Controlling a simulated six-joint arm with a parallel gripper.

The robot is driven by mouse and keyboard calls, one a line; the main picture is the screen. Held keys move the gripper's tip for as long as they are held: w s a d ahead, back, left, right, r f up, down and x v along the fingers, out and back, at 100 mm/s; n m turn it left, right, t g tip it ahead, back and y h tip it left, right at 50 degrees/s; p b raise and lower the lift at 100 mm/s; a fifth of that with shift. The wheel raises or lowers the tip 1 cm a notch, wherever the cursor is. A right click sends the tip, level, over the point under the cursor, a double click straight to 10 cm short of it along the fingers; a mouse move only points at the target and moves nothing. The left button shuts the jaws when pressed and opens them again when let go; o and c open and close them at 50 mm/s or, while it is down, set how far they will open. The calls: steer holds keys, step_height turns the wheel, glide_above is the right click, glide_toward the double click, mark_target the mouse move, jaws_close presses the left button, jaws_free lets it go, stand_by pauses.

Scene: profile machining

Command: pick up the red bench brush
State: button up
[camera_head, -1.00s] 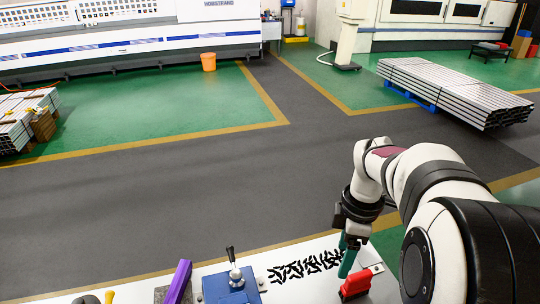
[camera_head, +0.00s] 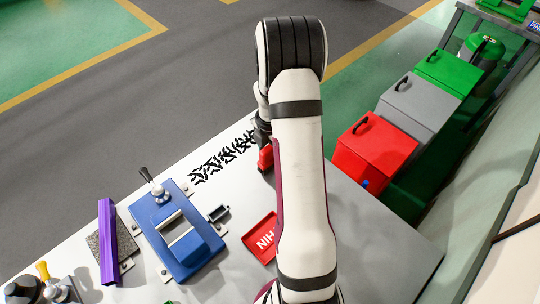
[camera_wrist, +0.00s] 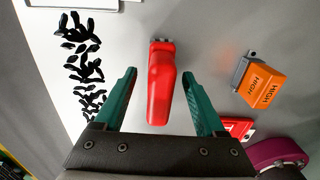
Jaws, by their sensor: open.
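The red bench brush (camera_wrist: 160,85) lies on the pale bench top in the wrist view, its long red body pointing toward my gripper. A small dark grey end shows at its far side. My gripper (camera_wrist: 159,74) is open, with one green finger on each side of the brush and visible gaps between; nothing is held. In the head view a small red part, likely the brush (camera_head: 265,158), shows at the left edge of my arm. My arm hides the rest of it and the fingers.
Black small parts (camera_head: 222,158) lie left of the brush. A blue fixture (camera_head: 176,235), a purple bar (camera_head: 108,240) and a red tray (camera_head: 257,240) stand on the bench. An orange block (camera_wrist: 267,85) lies right of the brush in the wrist view. Red, grey and green bins stand beyond the bench.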

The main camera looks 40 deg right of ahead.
steer(key=shift+f, duration=0.25)
jaws_close()
steer(key=shift+r, duration=0.1)
steer(key=r, duration=0.4)
steer(key=shift+s+d+r, duration=0.15)
steer(key=shift+s+r, duration=0.05)
steer(key=s+d+r, duration=0.4)
steer(key=s+r, duration=0.2)
steer(key=s, duration=0.4)
steer(key=shift+s+r, duration=0.2)
steer(key=shift+r, duration=0.05)
